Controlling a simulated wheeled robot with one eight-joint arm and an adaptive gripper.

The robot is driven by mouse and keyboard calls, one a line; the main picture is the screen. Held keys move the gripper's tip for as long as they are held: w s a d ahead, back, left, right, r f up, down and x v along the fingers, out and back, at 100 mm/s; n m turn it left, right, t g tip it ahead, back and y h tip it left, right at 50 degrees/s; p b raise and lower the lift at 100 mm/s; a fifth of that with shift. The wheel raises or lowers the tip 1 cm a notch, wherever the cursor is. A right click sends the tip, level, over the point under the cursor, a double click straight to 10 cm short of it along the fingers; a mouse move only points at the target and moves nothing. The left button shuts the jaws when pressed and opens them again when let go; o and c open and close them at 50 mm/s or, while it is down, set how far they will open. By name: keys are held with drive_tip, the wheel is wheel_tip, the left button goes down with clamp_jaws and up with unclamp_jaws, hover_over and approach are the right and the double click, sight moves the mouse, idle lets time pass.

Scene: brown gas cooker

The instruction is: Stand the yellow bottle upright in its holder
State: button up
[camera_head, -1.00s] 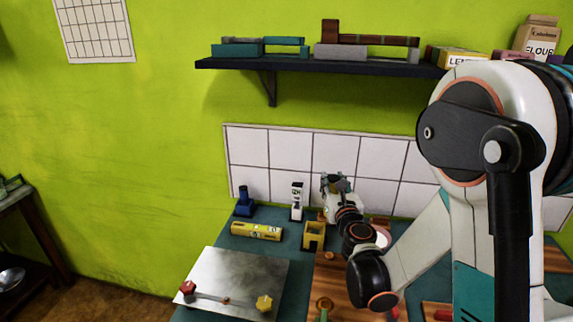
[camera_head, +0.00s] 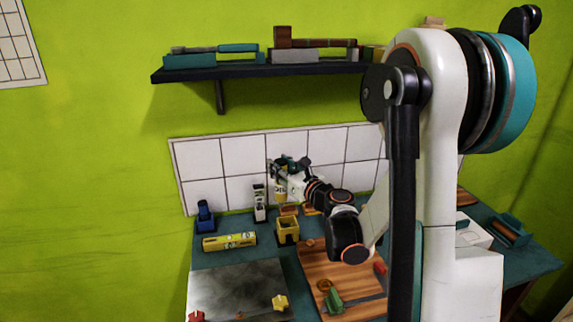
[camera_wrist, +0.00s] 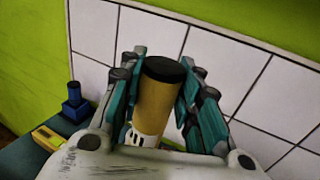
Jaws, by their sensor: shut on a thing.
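My gripper (camera_head: 284,170) is shut on the yellow bottle (camera_wrist: 160,97), with fingers on both sides of it. In the wrist view the bottle shows a black top, a tan-yellow body and a dark-and-white printed part low down. In the head view a small part of the bottle (camera_head: 281,193) shows below the fingers, in the air. An open-topped yellow box (camera_head: 288,232), which looks like the holder, stands on the counter below the gripper. From this angle I cannot tell whether the bottle is exactly above its opening. The holder's inside is mostly hidden.
A yellow bar (camera_head: 229,241), a blue object (camera_head: 205,216) and a black-and-white upright item (camera_head: 260,203) stand or lie left of the holder. A metal plate (camera_head: 235,285) and a wooden board (camera_head: 325,265) lie in front. A tiled wall (camera_head: 223,160) rises behind.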

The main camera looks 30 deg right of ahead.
drive_tip(key=shift+s+d+r, duration=0.15)
drive_tip(key=shift+s+d, duration=0.1)
drive_tip(key=shift+d, duration=0.2)
drive_tip(key=shift+s+d+r, duration=0.15)
drive_tip(key=shift+s+d, duration=0.1)
drive_tip(key=shift+d, duration=0.2)
drive_tip(key=shift+f, duration=0.15)
wheel_tip(320, 180, down, 6)
drive_tip(key=b, duration=0.5)
drive_tip(key=shift+b, duration=0.35)
drive_tip(key=shift+f+h+b, duration=0.15)
drive_tip(key=shift+h+b, duration=0.15)
drive_tip(key=shift+b, duration=0.05)
drive_tip(key=shift+f, duration=0.1)
drive_tip(key=shift+f+b, duration=0.5)
drive_tip(key=shift+b, duration=0.05)
